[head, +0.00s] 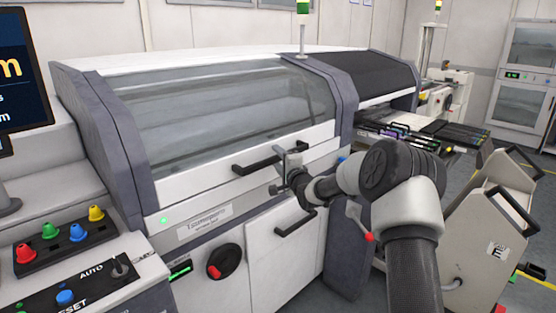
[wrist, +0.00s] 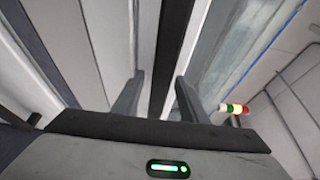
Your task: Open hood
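The hood (head: 220,105) is the large clear sloping cover of the white and grey machine, and it is down. Its black bar handle (head: 256,167) runs along the white lower front panel of the hood. My gripper (head: 283,158) is at the right part of this handle and hides some of it. In the wrist view, the black handle bar (wrist: 172,50) runs between the two fingers of my gripper (wrist: 157,92). The fingers are apart, with gaps showing beside the bar, so the gripper is open around the handle and not clamped on it.
A second black handle (head: 295,222) and a red-black rotary switch (head: 225,262) are on the lower front. A button panel (head: 70,235) stands at the left. A feeder trolley (head: 490,235) stands at the right, close to my arm. A signal light (head: 302,8) rises behind the hood.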

